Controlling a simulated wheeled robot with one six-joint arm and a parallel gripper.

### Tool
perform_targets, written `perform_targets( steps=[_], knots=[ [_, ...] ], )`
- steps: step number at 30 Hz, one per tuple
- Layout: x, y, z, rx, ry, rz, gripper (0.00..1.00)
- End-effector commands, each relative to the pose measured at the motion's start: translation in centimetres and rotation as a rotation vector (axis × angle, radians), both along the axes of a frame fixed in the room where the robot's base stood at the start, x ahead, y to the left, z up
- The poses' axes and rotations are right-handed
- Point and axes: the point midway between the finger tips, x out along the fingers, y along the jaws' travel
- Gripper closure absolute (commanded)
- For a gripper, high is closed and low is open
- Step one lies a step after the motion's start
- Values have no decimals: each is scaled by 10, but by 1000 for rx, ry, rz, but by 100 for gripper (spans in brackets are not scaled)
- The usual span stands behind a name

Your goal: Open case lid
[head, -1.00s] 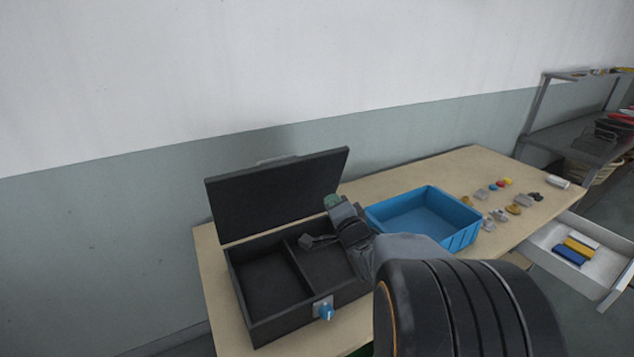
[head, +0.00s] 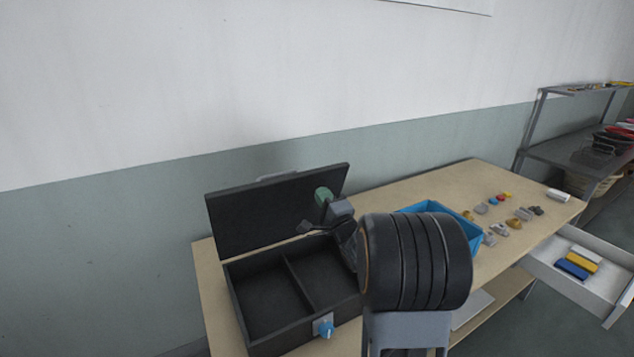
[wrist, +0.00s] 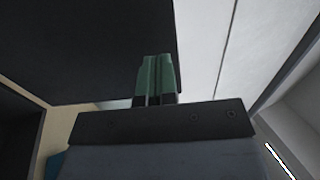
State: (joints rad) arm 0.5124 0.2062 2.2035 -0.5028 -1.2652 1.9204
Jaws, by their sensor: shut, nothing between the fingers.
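The black case (head: 262,300) stands on the near left of the table. Its lid (head: 262,212) is up and leans back a little, so the two inner compartments show empty. A blue knob (head: 325,328) sits on the case's front wall. My gripper (head: 303,228) is in front of the right half of the lid's inner face, above the case. In the wrist view its green fingers (wrist: 155,78) are together with nothing between them, and the dark lid (wrist: 80,45) fills the upper left. Whether the fingers touch the lid I cannot tell.
A blue bin (head: 465,232) stands right of the case, partly hidden by my arm. Several small parts (head: 500,212) lie on the table (head: 470,175) beyond it. An open white drawer (head: 585,290) juts out at right. A grey shelf (head: 575,145) stands behind.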

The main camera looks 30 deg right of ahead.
Motion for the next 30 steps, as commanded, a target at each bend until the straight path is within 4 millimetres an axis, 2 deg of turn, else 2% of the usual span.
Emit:
perform_targets(
  steps=[3, 9, 25, 30],
  knots=[
    [16, 0, 8, 0, 1, 0, 100],
    [32, 0, 12, -1, 0, 0, 100],
    [38, 0, 14, -1, 1, 0, 100],
    [52, 14, 21, -1, 36, 25, 100]
  ],
)
